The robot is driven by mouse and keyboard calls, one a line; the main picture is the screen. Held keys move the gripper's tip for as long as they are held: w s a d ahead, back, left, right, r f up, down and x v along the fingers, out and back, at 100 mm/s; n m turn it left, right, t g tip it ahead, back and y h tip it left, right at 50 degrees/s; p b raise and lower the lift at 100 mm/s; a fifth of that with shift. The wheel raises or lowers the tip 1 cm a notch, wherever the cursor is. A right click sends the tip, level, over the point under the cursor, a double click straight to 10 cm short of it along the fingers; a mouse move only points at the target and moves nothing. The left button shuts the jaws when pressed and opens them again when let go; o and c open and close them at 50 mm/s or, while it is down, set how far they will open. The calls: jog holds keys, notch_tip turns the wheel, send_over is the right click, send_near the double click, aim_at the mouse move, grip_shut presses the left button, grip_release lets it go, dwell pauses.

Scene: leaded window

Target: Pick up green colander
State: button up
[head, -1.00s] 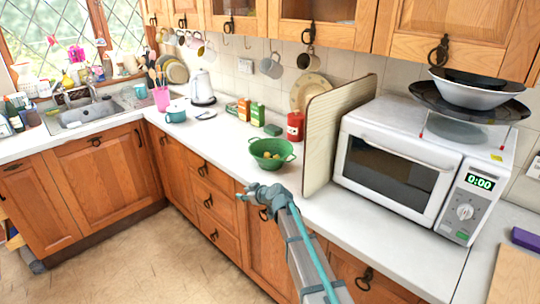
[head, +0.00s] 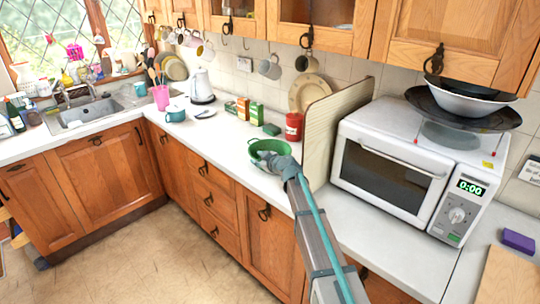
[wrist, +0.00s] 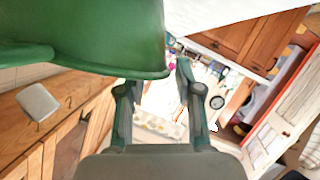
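The green colander (head: 257,147) sits upright on the white counter, left of the upright board. My gripper (head: 272,160) is at its near right side in the head view and covers part of it. In the wrist view the colander (wrist: 95,35) fills the upper left, very close, with its rim edge near the fingertips. My gripper (wrist: 157,82) has its two fingers apart there, so it is open. I cannot tell whether a finger touches the rim. The colander's contents are hidden now.
A ribbed upright board (head: 330,128) and the microwave (head: 397,170) stand to the right. A red canister (head: 293,126), small boxes (head: 256,113) and a green block (head: 271,129) are behind the colander. The counter left of the colander is clear.

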jog(key=shift+p+x, duration=0.5)
jog(key=shift+x, duration=1.1)
grip_shut()
